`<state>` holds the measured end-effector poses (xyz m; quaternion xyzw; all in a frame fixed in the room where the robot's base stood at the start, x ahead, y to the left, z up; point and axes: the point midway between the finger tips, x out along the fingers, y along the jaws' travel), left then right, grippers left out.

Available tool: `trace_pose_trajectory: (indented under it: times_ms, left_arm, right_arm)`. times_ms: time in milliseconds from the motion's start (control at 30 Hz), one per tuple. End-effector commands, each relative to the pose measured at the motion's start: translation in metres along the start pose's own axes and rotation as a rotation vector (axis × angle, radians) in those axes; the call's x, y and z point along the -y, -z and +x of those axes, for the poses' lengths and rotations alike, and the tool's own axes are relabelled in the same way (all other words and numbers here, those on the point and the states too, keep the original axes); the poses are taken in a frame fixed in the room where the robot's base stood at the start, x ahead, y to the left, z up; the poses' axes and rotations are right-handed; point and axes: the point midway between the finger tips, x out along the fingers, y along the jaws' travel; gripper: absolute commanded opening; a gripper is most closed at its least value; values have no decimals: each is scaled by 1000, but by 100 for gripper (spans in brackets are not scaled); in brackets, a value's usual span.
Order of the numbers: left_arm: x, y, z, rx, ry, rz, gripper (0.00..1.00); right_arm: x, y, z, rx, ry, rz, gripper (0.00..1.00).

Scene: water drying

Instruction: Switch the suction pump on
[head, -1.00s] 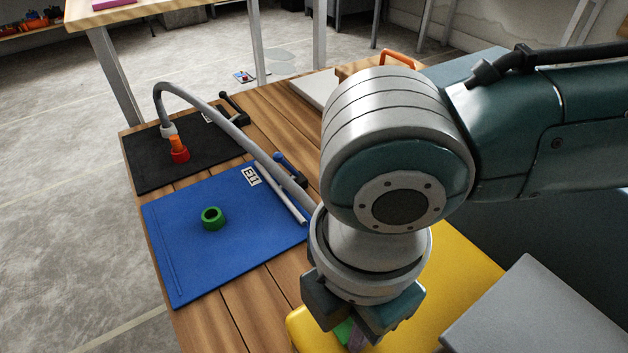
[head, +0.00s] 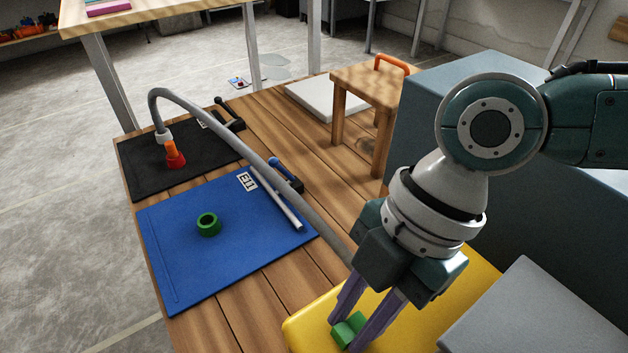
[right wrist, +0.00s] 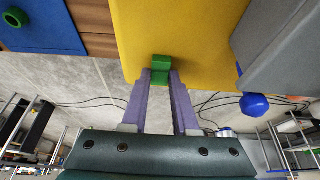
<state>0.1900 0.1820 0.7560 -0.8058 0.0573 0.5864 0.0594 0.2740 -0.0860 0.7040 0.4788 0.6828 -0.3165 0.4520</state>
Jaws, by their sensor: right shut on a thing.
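The yellow box (head: 306,322), seen in the head view at the bottom centre, fills the upper middle of the right wrist view (right wrist: 180,35). It may be the suction pump, but I cannot tell. A small green block (head: 346,330), possibly a switch, shows at its top. My right gripper (head: 352,328) reaches down with its purple fingers on either side of the green block and is shut on it. The right wrist view shows the block (right wrist: 160,66) between the fingertips. Whether the block is fixed to the box is unclear. My left gripper is in neither view.
A blue mat (head: 185,265) holds a green ring (head: 208,224) and a rod (head: 278,200). A wooden stool (head: 368,88) and grey box (head: 535,310) stand nearby.

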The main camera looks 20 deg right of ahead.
Motion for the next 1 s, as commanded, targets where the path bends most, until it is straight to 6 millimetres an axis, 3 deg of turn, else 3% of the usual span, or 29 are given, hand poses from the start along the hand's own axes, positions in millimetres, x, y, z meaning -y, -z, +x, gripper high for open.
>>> trace_pose_trajectory:
  times_ms: [133, 167, 433, 767, 1000]
  left_arm:
    - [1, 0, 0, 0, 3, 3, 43]
    - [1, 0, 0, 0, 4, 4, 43]
    - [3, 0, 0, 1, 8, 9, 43]
    - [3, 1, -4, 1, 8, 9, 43]
    - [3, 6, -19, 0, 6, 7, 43]
  right_arm:
    - [0, 0, 0, 0, 1, 1, 0]
    - [0, 0, 0, 0, 1, 1, 28]
    - [0, 0, 0, 1, 1, 0, 57]
    - [0, 1, -8, 3, 0, 1, 57]
    - [-1, 2, -56, 3, -2, 0, 57]
